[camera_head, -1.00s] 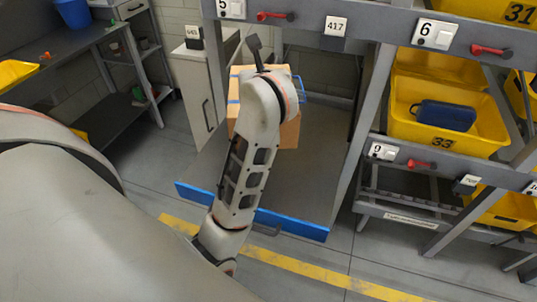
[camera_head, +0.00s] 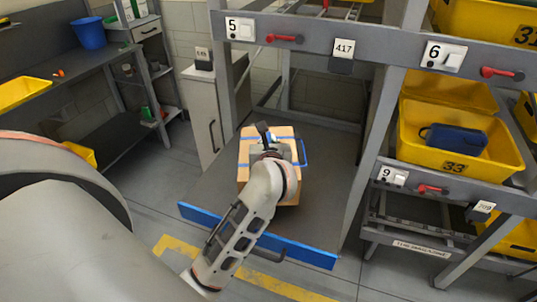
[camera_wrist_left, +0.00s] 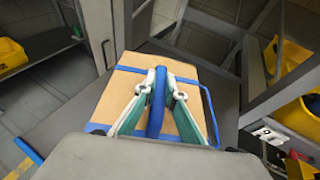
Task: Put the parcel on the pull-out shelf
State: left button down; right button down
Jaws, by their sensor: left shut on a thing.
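The parcel (camera_head: 285,188) is a brown cardboard box with blue straps and a blue handle. It is over the grey pull-out shelf (camera_head: 320,215), which has a blue front edge; I cannot tell whether the parcel touches the shelf. My left gripper (camera_head: 265,138) is above the parcel, partly hidden by my wrist. In the left wrist view, its green-padded fingers (camera_wrist_left: 158,92) are shut on the blue handle on top of the parcel (camera_wrist_left: 190,78). My right gripper is not in view.
Grey rack posts stand on both sides of the shelf, and a labelled crossbar (camera_head: 310,38) runs above its back. Yellow bins (camera_head: 415,150) fill the rack at right. A grey cabinet (camera_head: 200,115) stands at left. Bare shelf shows right of the parcel.

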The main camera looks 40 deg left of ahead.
pick_arm(q)
jog(key=shift+f+b, duration=0.35)
jog(key=shift+f, duration=1.75)
jog(key=c, duration=2.5)
grip_release()
jog(key=shift+f, duration=0.2)
jog(key=shift+c, duration=0.2)
jog(key=o, duration=0.4)
jog(key=shift+o, duration=0.2)
jog(key=shift+r, duration=0.1)
jog(key=shift+s+d, duration=0.15)
jog(key=v, duration=1.1)
jog(key=shift+s+d+r, duration=0.15)
jog(key=shift+s+r, duration=0.05)
jog(key=shift+s, duration=0.05)
